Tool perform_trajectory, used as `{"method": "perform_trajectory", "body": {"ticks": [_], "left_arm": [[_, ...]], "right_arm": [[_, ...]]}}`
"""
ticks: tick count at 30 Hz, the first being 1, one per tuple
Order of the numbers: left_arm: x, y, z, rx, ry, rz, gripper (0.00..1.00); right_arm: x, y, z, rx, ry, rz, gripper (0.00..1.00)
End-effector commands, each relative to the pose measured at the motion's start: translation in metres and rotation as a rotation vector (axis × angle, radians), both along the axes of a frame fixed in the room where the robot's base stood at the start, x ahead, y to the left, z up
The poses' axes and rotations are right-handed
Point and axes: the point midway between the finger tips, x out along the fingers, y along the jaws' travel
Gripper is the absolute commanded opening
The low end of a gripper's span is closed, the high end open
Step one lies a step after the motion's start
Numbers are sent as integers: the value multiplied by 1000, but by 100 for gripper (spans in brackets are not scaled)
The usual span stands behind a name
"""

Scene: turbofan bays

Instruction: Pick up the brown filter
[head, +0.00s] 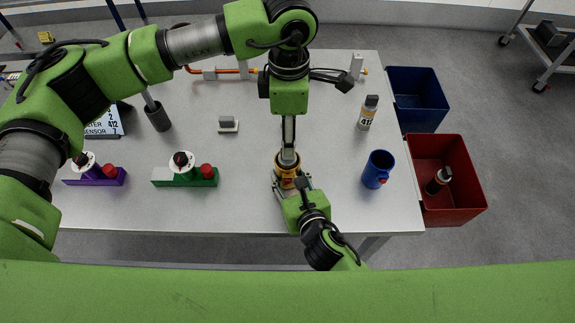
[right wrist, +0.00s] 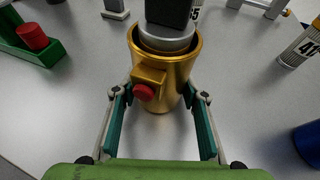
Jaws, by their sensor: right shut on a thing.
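A gold-brown canister (head: 285,181) with a red button stands near the table's front edge. It also fills the middle of the right wrist view (right wrist: 172,80). My right gripper (head: 292,185) is shut on it, one finger on each side. A silver cylindrical piece (right wrist: 165,40) with a dark block above it sits in the canister's open top. My left gripper (head: 288,150) points straight down over that piece. Its fingers show edge-on, so their grip is unclear. No separate brown filter is distinguishable; the canister's inside is mostly hidden.
Green (head: 185,182) and purple (head: 95,181) holders stand left. A blue cup (head: 378,169) and a bottle marked 412 (head: 367,113) stand right. Blue (head: 417,99) and red (head: 457,203) bins adjoin the table's right edge; the red one contains a bottle (head: 438,181).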

Motion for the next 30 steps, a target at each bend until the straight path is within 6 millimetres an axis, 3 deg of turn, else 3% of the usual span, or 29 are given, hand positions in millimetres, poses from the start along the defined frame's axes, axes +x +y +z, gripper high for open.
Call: {"method": "perform_trajectory", "body": {"ticks": [3, 11, 19, 27, 30], "left_arm": [[0, 0, -17, 1, 2, 0, 50], [2, 1, -33, 1, 1, 0, 50], [7, 2, -71, 1, 2, 0, 50], [8, 2, -76, 1, -1, -1, 50], [8, 2, -76, 1, -1, -1, 24]], "right_arm": [[0, 0, 0, 0, 1, 0, 13], [0, 0, -1, 0, 1, 0, 13], [0, 0, 0, 0, 1, 0, 13], [0, 0, 0, 0, 1, 0, 13], [0, 0, 0, 0, 1, 0, 13]]}}
